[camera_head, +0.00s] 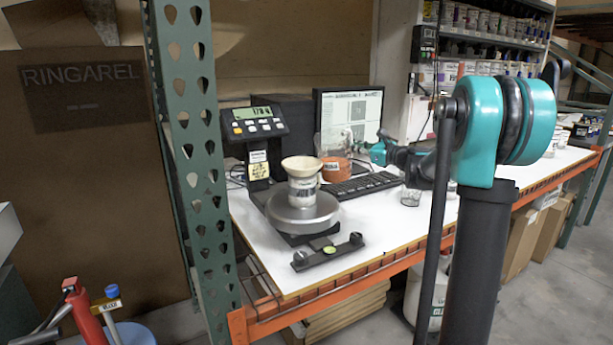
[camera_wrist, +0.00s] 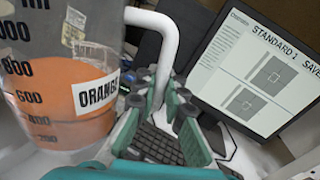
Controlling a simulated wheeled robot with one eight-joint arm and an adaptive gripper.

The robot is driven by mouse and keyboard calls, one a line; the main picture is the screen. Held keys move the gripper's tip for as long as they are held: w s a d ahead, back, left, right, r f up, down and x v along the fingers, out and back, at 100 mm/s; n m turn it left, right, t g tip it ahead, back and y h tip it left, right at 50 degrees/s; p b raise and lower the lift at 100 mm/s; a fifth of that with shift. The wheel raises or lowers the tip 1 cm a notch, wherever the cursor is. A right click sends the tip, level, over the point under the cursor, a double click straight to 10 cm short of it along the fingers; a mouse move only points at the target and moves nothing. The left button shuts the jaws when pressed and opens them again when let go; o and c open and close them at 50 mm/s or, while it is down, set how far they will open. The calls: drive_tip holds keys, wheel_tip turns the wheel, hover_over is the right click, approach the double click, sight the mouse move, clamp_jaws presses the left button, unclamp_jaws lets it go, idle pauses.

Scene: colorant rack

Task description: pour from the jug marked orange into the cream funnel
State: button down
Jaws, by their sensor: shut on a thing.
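The clear graduated jug with the ORANGE label (camera_wrist: 95,95) fills the left of the wrist view, with orange liquid in its lower part. In the head view the jug (camera_head: 336,168) is upright, behind and to the right of the cream funnel (camera_head: 302,165). My gripper (camera_wrist: 165,95) is shut on the jug's white handle (camera_wrist: 165,45); it also shows at the jug's right side in the head view (camera_head: 378,150). The funnel sits on a white container (camera_head: 302,190) on the round scale plate (camera_head: 302,213). I cannot tell whether the jug touches the table.
A scale display (camera_head: 256,122) stands at the left behind the plate. A monitor (camera_head: 348,118) and a keyboard (camera_head: 360,187) are behind and right of the funnel. A small clear cup (camera_head: 411,198) stands to the right. A green rack post (camera_head: 195,150) borders the table's left.

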drive_tip(key=shift+w+d+f+m, duration=0.15)
drive_tip(key=shift+f+m, duration=0.3)
drive_tip(key=shift+f, duration=0.3)
drive_tip(key=shift+w+d+f+m, duration=0.15)
drive_tip(key=shift+f+m, duration=0.35)
drive_tip(key=shift+f, duration=0.3)
drive_tip(key=shift+w+d+f+m, duration=0.15)
drive_tip(key=shift+f+m, duration=0.3)
drive_tip(key=shift+f, duration=0.3)
drive_tip(key=shift+r, duration=2.4)
drive_tip(key=shift+a, duration=0.1)
